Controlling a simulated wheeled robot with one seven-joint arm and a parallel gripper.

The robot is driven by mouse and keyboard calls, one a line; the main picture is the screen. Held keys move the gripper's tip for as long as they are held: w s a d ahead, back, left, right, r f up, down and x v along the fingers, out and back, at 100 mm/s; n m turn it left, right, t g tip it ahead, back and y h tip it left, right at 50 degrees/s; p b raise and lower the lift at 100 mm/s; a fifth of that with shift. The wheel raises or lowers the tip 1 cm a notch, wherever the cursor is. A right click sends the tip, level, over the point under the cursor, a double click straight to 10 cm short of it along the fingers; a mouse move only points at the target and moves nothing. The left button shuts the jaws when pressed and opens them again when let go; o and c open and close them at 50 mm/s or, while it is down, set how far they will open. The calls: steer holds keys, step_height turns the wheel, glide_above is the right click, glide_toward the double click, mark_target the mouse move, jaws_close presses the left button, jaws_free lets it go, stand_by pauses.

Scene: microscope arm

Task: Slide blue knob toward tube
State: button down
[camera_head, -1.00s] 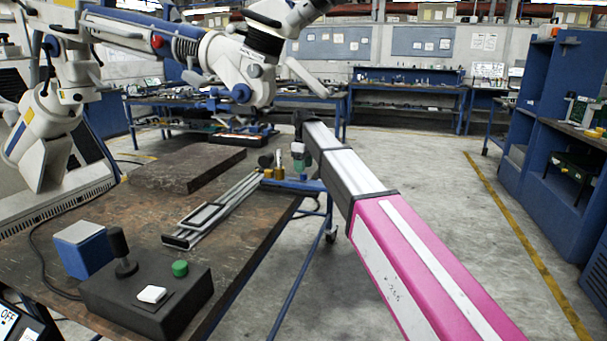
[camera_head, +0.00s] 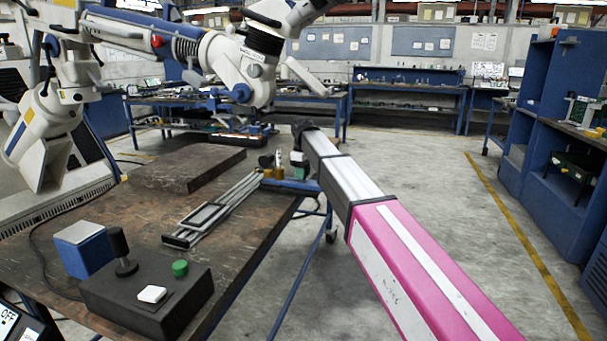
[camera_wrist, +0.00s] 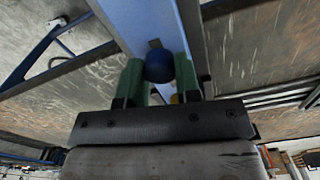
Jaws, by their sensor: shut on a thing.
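A round blue knob (camera_wrist: 159,65) sits between the two green fingers of my gripper (camera_wrist: 159,75) in the wrist view. The fingers are shut on it, one on each side. The knob is on a long blue rail (camera_wrist: 152,22) that runs away toward the top of the view. In the head view, my gripper (camera_head: 297,168) is at the far right corner of the workbench, over the blue rail (camera_head: 290,186). The knob is hidden there. Small brass-coloured parts (camera_head: 279,171) stand just left of my gripper. I cannot tell which part is the tube.
The brown workbench (camera_head: 110,215) carries a dark slab (camera_head: 190,167), a metal slide frame (camera_head: 205,217) and a black control box (camera_head: 150,300) with a joystick. A large white jointed machine arm (camera_head: 225,60) hangs above the bench. The floor on the right is clear.

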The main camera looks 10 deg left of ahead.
mark_target(295, 181)
steer(key=a, duration=0.3)
steer(key=shift+w, duration=0.2)
steer(key=c, duration=0.8)
jaws_free()
step_height(295, 181, up, 11)
steer(key=shift+s+f, duration=0.1)
steer(key=shift+s, duration=0.05)
